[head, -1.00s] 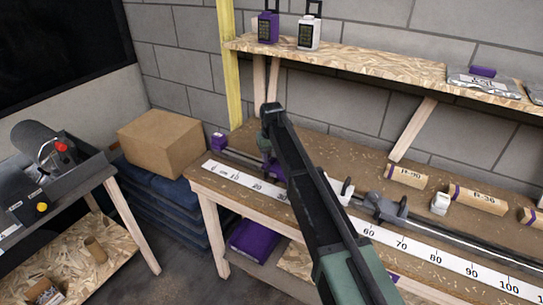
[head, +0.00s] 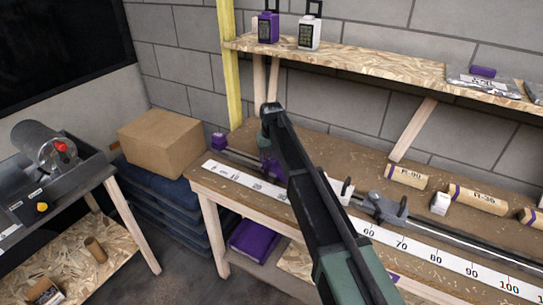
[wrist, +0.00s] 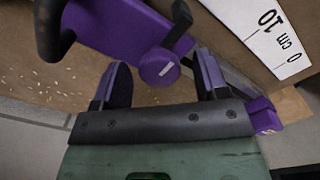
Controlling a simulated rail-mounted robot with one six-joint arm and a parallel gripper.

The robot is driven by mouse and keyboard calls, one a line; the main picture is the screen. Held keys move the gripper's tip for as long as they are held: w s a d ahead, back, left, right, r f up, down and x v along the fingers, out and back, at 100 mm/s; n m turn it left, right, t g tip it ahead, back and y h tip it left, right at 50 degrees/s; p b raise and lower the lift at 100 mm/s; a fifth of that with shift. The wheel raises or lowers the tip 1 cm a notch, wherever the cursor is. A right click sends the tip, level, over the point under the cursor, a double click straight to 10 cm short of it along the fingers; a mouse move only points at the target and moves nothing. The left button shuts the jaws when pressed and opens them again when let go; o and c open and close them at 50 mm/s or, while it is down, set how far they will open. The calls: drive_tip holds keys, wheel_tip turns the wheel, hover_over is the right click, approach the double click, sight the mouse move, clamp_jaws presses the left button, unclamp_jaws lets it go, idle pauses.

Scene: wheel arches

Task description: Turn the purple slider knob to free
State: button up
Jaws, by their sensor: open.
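The purple slider (wrist: 120,27) sits on the rail beside the white ruler strip, near its low-number end. My gripper (wrist: 163,62) is open, with one finger on each side of the knob and visible gaps between. I cannot tell whether the fingertips reach past the knob's face. In the head view the slider (head: 268,167) is partly hidden by my arm, and my gripper cannot be made out there.
A purple end block (head: 219,140) stands at the rail's left end. A white slider (head: 345,188) and a grey clamp (head: 385,208) sit farther right on the rail. Labelled cardboard tubes (head: 407,177) lie behind. A shelf (head: 370,65) runs above the bench.

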wheel_tip(320, 180, up, 11)
drive_tip(key=p, duration=1)
drive_tip(key=shift+p, duration=0.4)
drive_tip(key=shift+f, duration=0.1)
drive_tip(key=s+d+m, duration=0.1)
drive_tip(key=s+d, duration=0.6)
drive_tip(key=s, duration=0.4)
drive_tip(key=s+d+m, duration=0.1)
drive_tip(key=s+d, duration=0.7)
drive_tip(key=s, duration=0.3)
drive_tip(key=s+d+m, duration=0.1)
drive_tip(key=s+d, duration=0.6)
drive_tip(key=s, duration=0.5)
drive_tip(key=shift+d+f+m+b, duration=0.3)
drive_tip(key=shift+d+f+b, duration=0.05)
